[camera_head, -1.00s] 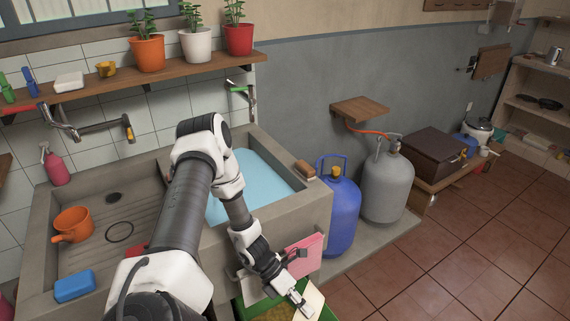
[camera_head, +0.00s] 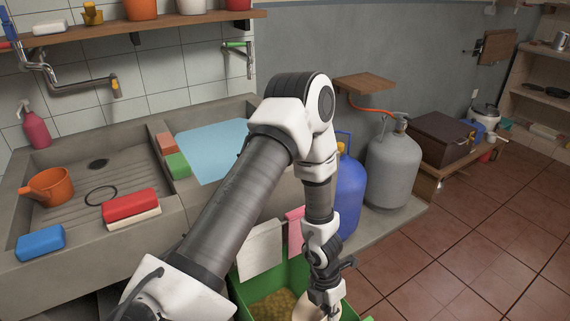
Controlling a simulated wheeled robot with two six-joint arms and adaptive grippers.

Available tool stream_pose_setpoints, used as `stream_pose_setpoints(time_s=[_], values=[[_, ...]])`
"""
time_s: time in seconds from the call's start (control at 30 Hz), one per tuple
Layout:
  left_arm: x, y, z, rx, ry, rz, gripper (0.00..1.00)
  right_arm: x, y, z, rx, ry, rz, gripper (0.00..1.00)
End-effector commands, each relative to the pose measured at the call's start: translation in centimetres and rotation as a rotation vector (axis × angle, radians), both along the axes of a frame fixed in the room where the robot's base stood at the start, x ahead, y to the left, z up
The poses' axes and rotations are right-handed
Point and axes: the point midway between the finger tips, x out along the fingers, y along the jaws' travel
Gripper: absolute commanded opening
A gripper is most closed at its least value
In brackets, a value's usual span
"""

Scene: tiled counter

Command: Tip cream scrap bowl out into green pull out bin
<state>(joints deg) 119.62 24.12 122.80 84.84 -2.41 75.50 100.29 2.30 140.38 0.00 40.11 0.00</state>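The green pull out bin (camera_head: 246,292) stands open below the front of the sink, at the bottom of the view, with yellowish-brown scraps (camera_head: 272,306) inside. My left arm reaches down over it. My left gripper (camera_head: 329,296) points down at the bin's right part and appears shut on the cream scrap bowl (camera_head: 306,311). The bowl is cut by the bottom edge and partly hidden by the gripper, so its tilt and contents are hard to tell. My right gripper is not in view.
A white cloth (camera_head: 261,249) and a pink cloth (camera_head: 294,230) hang on the sink front beside the bin. A blue gas cylinder (camera_head: 350,195) and a grey one (camera_head: 393,170) stand to the right. The tiled floor (camera_head: 480,235) further right is clear.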

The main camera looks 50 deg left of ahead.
Motion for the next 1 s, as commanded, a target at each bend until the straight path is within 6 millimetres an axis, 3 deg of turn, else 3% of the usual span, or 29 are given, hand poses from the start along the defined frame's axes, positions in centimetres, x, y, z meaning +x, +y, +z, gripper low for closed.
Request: stream_pose_setpoints(time_s=[0.47, 1.0], values=[[0.0, 0.0, 5.2, -0.003, -0.001, 0.0, 0.0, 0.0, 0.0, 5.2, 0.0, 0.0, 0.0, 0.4], [0.0, 0.0, 5.0, -0.003, -0.001, -0.001, 0.0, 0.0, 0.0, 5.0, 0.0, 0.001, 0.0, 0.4]])
